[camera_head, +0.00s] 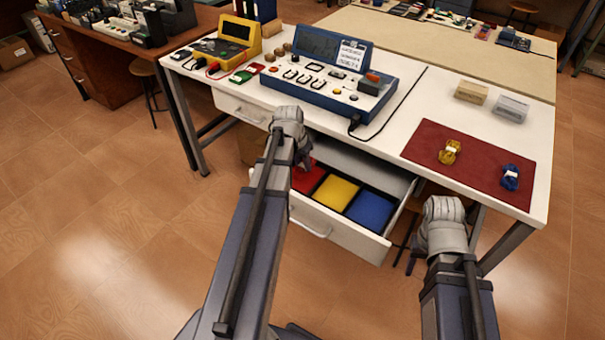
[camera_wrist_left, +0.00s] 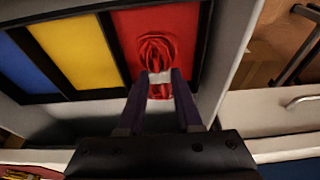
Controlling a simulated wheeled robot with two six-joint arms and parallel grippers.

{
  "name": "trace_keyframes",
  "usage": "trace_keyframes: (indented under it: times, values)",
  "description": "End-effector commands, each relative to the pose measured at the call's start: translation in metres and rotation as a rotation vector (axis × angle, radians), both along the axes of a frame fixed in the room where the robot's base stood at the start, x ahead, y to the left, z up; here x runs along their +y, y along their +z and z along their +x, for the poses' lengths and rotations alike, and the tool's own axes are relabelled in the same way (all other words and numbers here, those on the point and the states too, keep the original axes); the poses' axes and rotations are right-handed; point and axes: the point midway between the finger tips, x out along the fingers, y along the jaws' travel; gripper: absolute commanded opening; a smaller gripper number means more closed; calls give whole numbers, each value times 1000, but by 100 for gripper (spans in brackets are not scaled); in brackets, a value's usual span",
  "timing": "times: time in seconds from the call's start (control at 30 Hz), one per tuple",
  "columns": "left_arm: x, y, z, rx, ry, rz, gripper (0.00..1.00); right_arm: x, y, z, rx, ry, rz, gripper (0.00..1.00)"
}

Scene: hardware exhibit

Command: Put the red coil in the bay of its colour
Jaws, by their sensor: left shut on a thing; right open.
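The red coil (camera_wrist_left: 158,52) is bundled with a white band, and my left gripper (camera_wrist_left: 160,84) is shut on it at the band. In the left wrist view the coil is over the red bay (camera_wrist_left: 190,24); I cannot tell whether it touches the floor. In the head view my left gripper (camera_head: 304,162) is at the left end of the open drawer and hides the coil. The red bay (camera_head: 307,180) shows there in part. My right gripper (camera_head: 443,212) is open and empty in front of the table's right side, its fingers mostly hidden.
The open drawer (camera_head: 335,231) also holds a yellow bay (camera_head: 336,192) and a blue bay (camera_head: 370,209), both empty. A yellow coil (camera_head: 450,152) and a blue coil (camera_head: 510,177) lie on the dark red mat (camera_head: 480,155). A blue instrument (camera_head: 330,85) stands on the table above the drawer.

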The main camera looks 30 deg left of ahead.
Motion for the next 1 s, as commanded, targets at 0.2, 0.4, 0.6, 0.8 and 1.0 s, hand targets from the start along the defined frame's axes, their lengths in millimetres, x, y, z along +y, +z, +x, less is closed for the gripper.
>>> trace_keyframes:
  times: [0.2,0.4,0.6,0.8,1.0]
  values:
    - [0,-28,0,0,0,0,0,0,-28,0,0,0,0,50]
    - [0,-37,0,0,0,0,0,0,-37,0,0,0,0,50]
    - [0,-36,0,0,0,0,0,0,-36,0,0,0,0,50]
    - [0,-39,0,0,0,0,38,0,-39,0,0,0,0,50]
    - [0,-39,0,0,0,0,61,0,-39,0,0,0,0,50]
